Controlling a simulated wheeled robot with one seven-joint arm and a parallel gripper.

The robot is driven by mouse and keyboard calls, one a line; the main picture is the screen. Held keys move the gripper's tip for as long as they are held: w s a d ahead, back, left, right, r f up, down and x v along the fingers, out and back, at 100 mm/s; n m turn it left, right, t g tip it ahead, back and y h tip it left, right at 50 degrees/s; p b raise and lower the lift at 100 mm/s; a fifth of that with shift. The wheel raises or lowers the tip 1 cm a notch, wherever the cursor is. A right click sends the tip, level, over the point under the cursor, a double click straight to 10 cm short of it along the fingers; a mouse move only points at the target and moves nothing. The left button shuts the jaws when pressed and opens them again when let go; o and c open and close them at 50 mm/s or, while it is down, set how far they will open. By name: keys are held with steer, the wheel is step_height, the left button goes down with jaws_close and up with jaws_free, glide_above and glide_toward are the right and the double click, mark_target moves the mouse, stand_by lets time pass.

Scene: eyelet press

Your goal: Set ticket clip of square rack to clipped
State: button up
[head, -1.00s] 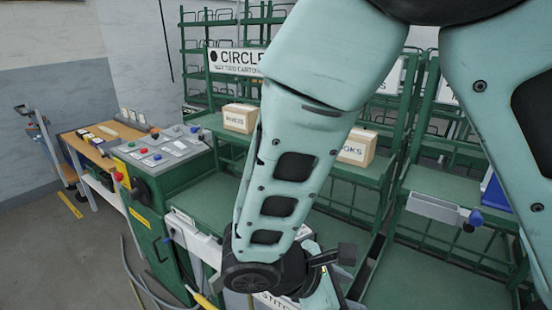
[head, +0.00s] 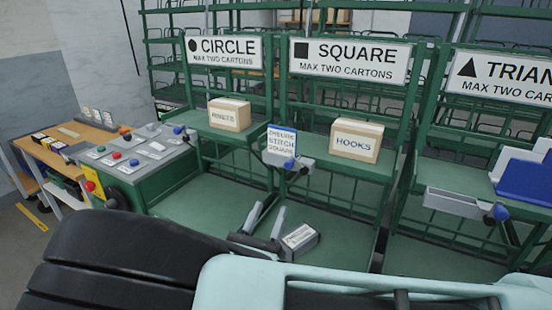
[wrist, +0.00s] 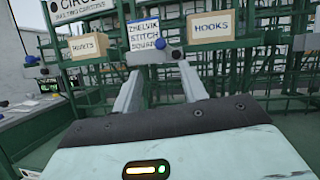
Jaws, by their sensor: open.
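The square rack, under its SQUARE sign (head: 350,60), has a grey ticket clip (head: 303,163) with a blue knob (head: 289,163) at its shelf's left front. My gripper (head: 265,212) is open, below and in front of the clip. In the wrist view the clip (wrist: 165,55) and ticket (wrist: 146,38) appear just beyond and between my open fingertips (wrist: 160,72), apparently apart from them.
A HOOKS carton (head: 357,141) sits on the square rack and another carton (head: 229,114) on the circle rack. A small labelled grey item (head: 300,238) shows beside my gripper. A button console (head: 135,152) stands left; a blue bin (head: 525,182) is right.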

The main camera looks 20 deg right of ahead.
mark_target(288, 168)
steer(key=p+x, duration=0.4)
steer(key=x, duration=1)
steer(key=shift+f, duration=0.1)
